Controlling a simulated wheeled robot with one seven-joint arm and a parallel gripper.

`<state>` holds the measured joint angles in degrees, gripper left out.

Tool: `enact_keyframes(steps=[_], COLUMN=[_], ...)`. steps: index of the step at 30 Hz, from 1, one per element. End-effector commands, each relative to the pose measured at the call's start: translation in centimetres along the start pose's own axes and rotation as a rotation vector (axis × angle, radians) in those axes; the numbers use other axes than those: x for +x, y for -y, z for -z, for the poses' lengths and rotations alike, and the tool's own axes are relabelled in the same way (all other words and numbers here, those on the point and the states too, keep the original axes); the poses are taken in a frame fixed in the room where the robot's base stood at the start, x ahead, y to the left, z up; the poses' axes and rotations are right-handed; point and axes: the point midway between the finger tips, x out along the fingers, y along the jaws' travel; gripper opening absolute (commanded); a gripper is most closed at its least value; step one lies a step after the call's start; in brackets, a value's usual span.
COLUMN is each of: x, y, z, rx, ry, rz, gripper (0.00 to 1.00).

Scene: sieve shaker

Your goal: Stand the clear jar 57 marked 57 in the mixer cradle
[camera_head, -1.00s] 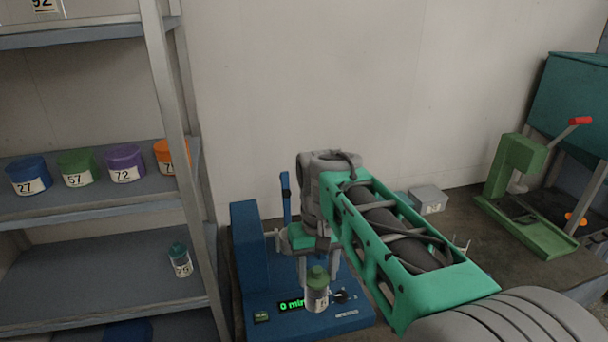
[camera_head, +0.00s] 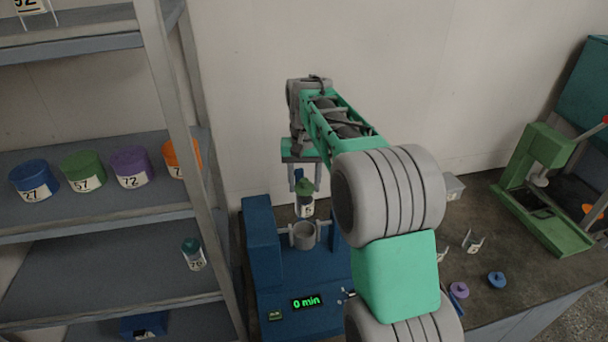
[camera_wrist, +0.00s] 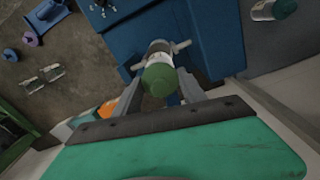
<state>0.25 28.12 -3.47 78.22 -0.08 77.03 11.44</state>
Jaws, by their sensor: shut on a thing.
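The clear jar (camera_head: 306,209) has a green lid and a white label, whose number is too small to read. My gripper (camera_head: 305,184) is shut on it and holds it upright by the lid end. In the head view the jar appears just above the grey cup-shaped mixer cradle (camera_head: 304,237); a gap shows between them. In the wrist view the jar's green lid (camera_wrist: 159,80) sits between my fingers (camera_wrist: 160,92), and the jar hides most of the cradle. The blue mixer (camera_head: 262,245) stands on the bench with its display reading 0 min.
A mixer post stands on each side of the cradle. On the left shelves (camera_head: 75,215) are several coloured tubs and another jar (camera_head: 194,255) with a dark green lid. A green press (camera_head: 540,190) and small blue and purple pieces (camera_head: 497,280) are on the bench at right.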

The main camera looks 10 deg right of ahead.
Motion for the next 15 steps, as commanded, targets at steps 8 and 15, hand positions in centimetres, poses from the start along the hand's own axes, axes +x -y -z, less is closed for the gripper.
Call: enact_keyframes(steps=[8,15], x=[2.6,5.2], y=[0.2,0.2], z=[-0.1,-0.1], rx=[-0.004,-0.005], ry=[0.002,0.001], rz=[0.000,0.000], gripper=[0.00,0.00])
